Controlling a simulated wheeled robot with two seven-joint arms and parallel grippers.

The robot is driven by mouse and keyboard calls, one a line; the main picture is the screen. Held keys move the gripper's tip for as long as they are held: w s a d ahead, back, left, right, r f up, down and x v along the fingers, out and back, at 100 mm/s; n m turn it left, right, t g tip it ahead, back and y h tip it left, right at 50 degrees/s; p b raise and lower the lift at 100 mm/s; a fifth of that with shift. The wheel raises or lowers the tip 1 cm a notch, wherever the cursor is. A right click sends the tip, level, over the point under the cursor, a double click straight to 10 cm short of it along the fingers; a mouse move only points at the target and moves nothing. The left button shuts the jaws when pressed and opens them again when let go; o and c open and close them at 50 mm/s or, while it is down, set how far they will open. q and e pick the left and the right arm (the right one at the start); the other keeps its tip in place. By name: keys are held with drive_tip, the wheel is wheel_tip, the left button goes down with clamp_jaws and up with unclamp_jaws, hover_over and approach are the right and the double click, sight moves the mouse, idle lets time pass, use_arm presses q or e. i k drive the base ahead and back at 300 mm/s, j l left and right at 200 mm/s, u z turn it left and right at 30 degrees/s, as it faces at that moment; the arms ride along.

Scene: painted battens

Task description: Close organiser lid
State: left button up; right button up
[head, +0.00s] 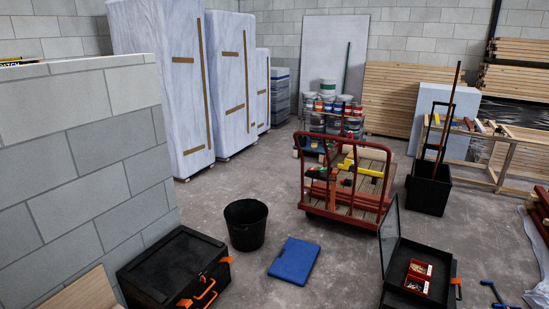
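A black organiser (408,283) stands open on the floor at the lower right. Its dark-framed, see-through lid (390,236) is raised upright along the left side. Red bins (418,276) with small contents sit inside it, and an orange latch (456,283) shows on its right side. The organiser's lower edge is near the bottom of the picture. Neither of my grippers is in view.
A closed black toolbox (172,268) with orange latches, a black bucket (245,225) and a flat blue case (294,261) stand to the left. A red trolley (345,185) is behind. A blue tool (494,292) lies right. Floor between them is bare.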

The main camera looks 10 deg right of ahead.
sight(441, 294)
drive_tip(key=i+z, duration=0.45)
drive_tip(key=i+j+z, duration=0.2)
drive_tip(key=z, duration=0.3)
drive_tip(key=i+j+z, duration=0.3)
drive_tip(key=z, duration=0.15)
drive_tip(key=i+j+z, duration=0.2)
drive_tip(key=j+z, duration=0.3)
drive_tip(key=l, duration=0.15)
